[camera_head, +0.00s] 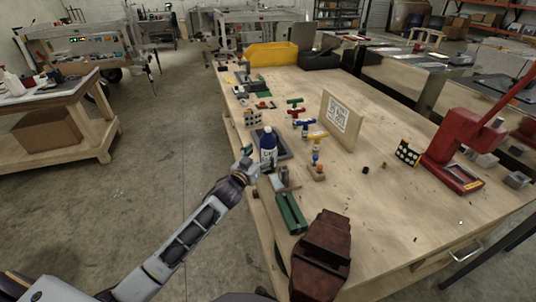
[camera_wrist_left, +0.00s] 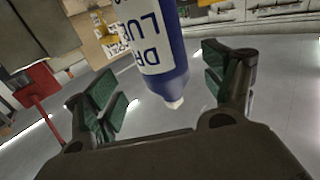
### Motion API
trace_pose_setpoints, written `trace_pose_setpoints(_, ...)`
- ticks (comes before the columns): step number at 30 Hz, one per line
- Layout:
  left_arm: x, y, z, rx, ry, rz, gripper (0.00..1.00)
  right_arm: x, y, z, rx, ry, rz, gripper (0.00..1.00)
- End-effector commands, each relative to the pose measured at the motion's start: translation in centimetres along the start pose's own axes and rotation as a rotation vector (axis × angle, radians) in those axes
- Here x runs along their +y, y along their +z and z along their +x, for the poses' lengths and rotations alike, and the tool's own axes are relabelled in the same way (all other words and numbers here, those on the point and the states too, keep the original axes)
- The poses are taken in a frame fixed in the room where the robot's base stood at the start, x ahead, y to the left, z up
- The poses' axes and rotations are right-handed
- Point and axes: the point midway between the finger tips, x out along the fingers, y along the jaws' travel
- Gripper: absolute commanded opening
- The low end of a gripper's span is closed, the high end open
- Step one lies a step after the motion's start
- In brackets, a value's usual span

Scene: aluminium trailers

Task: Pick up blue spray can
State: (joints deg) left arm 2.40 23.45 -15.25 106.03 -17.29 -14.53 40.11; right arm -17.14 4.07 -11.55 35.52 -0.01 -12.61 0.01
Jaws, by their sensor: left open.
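The blue spray can (camera_head: 268,149), with a white label, stands upright near the left edge of the wooden workbench. My left gripper (camera_head: 250,168) is just in front of it, low and beside the bench edge. In the left wrist view, the blue spray can (camera_wrist_left: 168,60) appears upside down, with its tip pointing down the picture. There my left gripper (camera_wrist_left: 155,82) is open, with a green-padded finger on either side of the can's end. No grip on the can shows. My right gripper is not in view.
The workbench (camera_head: 390,210) holds a dark red-brown vise-like tool (camera_head: 322,255), a green block (camera_head: 291,212), small coloured clamps (camera_head: 297,112), an upright marker board (camera_head: 341,118) and a red press (camera_head: 455,160). A yellow bin (camera_head: 270,55) stands far back.

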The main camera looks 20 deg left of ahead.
Motion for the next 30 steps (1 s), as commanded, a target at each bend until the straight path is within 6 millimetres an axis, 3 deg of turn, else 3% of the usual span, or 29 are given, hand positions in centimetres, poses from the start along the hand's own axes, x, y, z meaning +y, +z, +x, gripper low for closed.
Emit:
trace_pose_setpoints(20, 0.0, 0.0, 1.1, 0.001, 0.0, 0.001, 0.83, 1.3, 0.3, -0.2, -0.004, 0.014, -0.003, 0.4)
trace_pose_setpoints(30, -0.3, 0.5, 3.3, 0.0, 0.0, 0.001, 0.83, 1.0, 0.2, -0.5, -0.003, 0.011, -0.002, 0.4)
